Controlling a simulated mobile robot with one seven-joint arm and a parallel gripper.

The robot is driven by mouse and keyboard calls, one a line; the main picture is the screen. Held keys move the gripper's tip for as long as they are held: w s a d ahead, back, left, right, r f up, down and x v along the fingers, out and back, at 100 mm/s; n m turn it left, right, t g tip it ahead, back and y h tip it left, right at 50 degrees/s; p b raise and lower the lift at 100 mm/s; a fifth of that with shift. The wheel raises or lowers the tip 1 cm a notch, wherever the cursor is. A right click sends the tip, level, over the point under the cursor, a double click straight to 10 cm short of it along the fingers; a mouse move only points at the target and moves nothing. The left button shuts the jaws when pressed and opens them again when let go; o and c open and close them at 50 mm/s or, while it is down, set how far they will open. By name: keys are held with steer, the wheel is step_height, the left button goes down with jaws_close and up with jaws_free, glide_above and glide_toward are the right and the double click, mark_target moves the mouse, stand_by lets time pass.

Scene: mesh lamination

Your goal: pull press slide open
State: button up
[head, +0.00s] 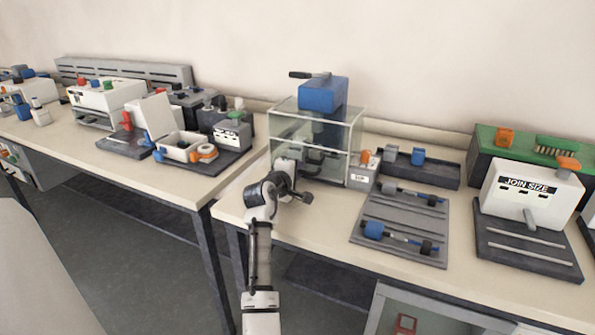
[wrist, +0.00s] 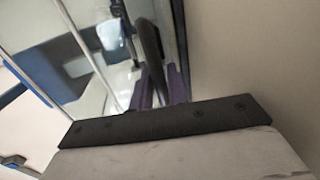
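The press is a clear-walled box (head: 352,128) with a blue block (head: 322,96) and a dark lever on top, standing at the table's front left. A dark curved handle (wrist: 150,45) shows in the wrist view, in front of the clear panels. My gripper (head: 298,180) is at the lower front of the press in the head view. In the wrist view, purplish finger parts of my gripper (wrist: 160,88) lie close around the handle's lower end. I cannot tell whether they touch or grip it. The slide itself is mostly hidden behind my wrist and the panels.
A small white box with an orange knob (head: 362,174) stands right of the press. A grey tray with blue-ended rollers (head: 378,213) lies in front of it. The JOIN SIZE machine (head: 528,195) is farther right. Another bench with devices (head: 180,130) stands left, past a gap.

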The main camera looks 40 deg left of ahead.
steer(key=shift+c, duration=0.4)
jaws_close()
steer(key=f+p+v, duration=0.1)
steer(key=v, duration=0.3)
steer(key=p+v, duration=0.2)
steer(key=v, duration=0.2)
steer(key=f+p+v, duration=0.1)
steer(key=v, duration=0.4)
steer(key=shift+s+f+p, duration=0.3)
steer(key=shift+p, duration=0.1)
steer(key=shift+o, duration=0.4)
jaws_free()
steer(key=b+v, duration=0.1)
steer(key=v, duration=1.2)
steer(key=shift+s+b, duration=0.3)
steer(key=shift+s, duration=0.1)
steer(key=shift+r, duration=0.2)
